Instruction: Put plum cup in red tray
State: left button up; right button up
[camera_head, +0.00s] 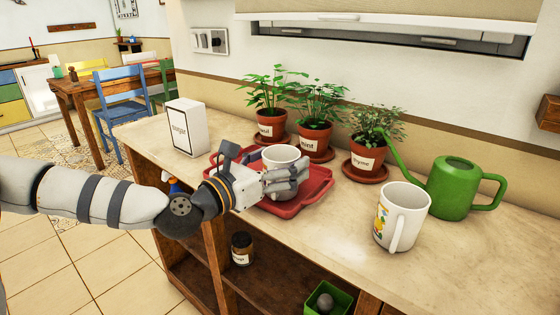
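A white cup (281,154) is upright at the red tray (316,186), over its middle. Its print is hidden, so I cannot tell whether it is the plum cup. I also cannot tell whether it rests on the tray floor or is held just above it. My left gripper (288,178) reaches in from the left, and its grey fingers lie across the cup's front and right side. I cannot tell whether they are closed on it. A larger white mug (407,213) with a coloured print stands on the counter to the right. My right gripper is not in view.
Potted plants labelled mint (315,138) and thyme (366,157), and a third pot (269,124), stand behind the tray. A green watering can (453,186) is at the right, a white box (187,128) at the left. The counter front (330,235) is clear.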

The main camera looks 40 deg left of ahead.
pick_arm(q)
jog(key=shift+r, duration=0.1)
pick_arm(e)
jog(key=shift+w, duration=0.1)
pick_arm(q)
jog(key=shift+r, duration=0.35)
jog(key=s+a+p, duration=0.1)
jog(key=s+p, duration=0.1)
jog(key=s, duration=1)
jog(key=shift+a+f, duration=0.25)
jog(key=shift+a, duration=0.05)
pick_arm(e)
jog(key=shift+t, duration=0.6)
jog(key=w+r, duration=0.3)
